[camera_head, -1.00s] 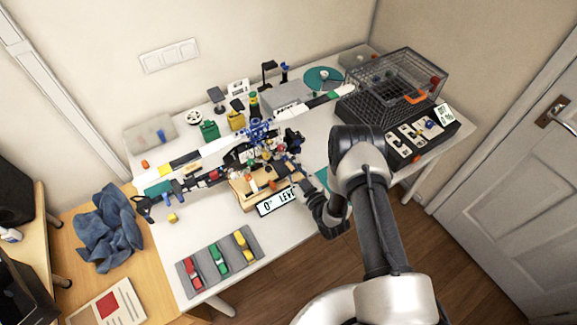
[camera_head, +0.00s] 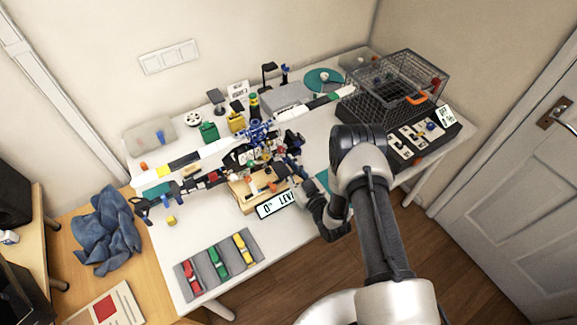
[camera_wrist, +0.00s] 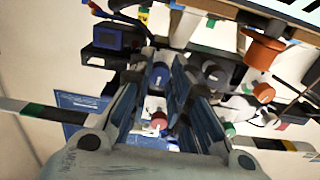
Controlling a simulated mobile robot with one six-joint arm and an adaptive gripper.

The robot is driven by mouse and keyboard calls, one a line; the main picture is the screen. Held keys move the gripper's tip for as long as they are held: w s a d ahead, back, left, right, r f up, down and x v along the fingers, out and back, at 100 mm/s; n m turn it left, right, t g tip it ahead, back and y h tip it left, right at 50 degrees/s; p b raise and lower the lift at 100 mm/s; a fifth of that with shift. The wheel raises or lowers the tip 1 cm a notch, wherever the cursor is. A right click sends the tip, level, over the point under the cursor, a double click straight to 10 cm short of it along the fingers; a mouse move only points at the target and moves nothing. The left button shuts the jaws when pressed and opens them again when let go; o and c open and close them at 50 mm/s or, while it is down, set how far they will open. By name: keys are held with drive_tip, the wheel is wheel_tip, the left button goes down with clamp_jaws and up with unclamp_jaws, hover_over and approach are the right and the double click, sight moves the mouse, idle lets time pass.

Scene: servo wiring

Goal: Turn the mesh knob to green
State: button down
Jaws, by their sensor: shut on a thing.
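My gripper (camera_wrist: 165,78) reaches into the crowded servo assembly (camera_head: 255,150) on the table. In the wrist view its two fingers stand close on either side of a small blue-capped knob (camera_wrist: 158,75) with a pale mark, and they appear shut on it. A red-capped knob (camera_wrist: 158,121) shows between the fingers, nearer the palm. A larger orange knob (camera_wrist: 262,54) on a shaft stands to the right. I cannot tell which knob is the mesh knob, and no green target mark for it is clear. In the head view the fingertips are hidden among the parts.
Cables, a blue-faced block (camera_wrist: 112,38) and long striped bars crowd the gripper. A plate with lettering (camera_head: 276,204) lies in front of the assembly. A wire cage (camera_head: 390,85) stands at the right. A grey mat (camera_head: 205,270) with coloured pieces lies at the front left.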

drive_tip(key=c, duration=1.5)
unclamp_jaws()
drive_tip(key=shift+o, duration=0.2)
drive_tip(key=v, duration=1.2)
